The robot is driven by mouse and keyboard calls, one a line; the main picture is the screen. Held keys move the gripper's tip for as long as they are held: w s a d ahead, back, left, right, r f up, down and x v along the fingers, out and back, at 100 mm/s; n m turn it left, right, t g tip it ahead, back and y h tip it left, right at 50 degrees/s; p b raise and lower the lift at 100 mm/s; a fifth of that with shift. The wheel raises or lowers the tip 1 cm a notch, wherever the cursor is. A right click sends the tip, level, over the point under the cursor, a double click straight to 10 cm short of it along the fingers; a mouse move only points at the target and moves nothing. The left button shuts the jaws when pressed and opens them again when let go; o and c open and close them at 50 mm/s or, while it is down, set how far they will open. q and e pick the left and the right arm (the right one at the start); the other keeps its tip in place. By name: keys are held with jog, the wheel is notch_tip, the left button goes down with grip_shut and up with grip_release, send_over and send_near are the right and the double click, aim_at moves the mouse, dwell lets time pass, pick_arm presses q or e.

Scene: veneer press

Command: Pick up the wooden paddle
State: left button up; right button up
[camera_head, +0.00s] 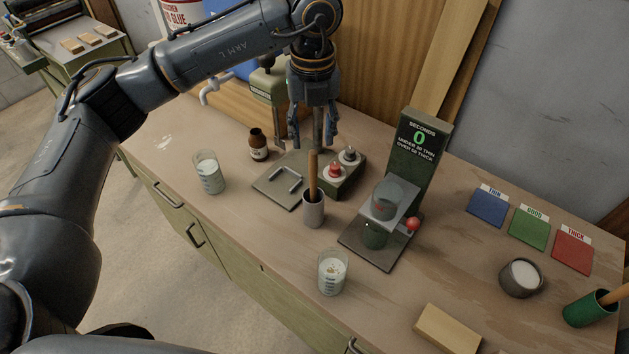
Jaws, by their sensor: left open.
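A wooden paddle (312,172) stands upright in a small grey cup (314,211) near the middle of the bench. Its lower end is hidden inside the cup. A second wooden stick (615,293) leans in a green cup (589,308) at the right edge and is cut off by the frame. My left gripper (313,138) points down with its fingers apart. In the picture it is just above the top of the upright paddle; whether it touches it, I cannot tell. My right gripper is not in view.
Close around are a base plate (270,188) with a handle, a box with two knobs (345,172), a brown bottle (258,146) and a timer stand (415,160). Beakers (209,173) (332,273) stand near the front edge. Coloured cards (488,207) and a bowl (520,279) are right.

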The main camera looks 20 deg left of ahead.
aim_at(313, 174)
pick_arm(q)
notch_tip(313, 174, down, 6)
jog(key=shift+p, duration=0.85)
notch_tip(313, 174, down, 4)
jog(key=shift+f+p, duration=0.2)
jog(key=shift+p, duration=0.7)
jog(key=shift+f, duration=0.55)
grip_shut()
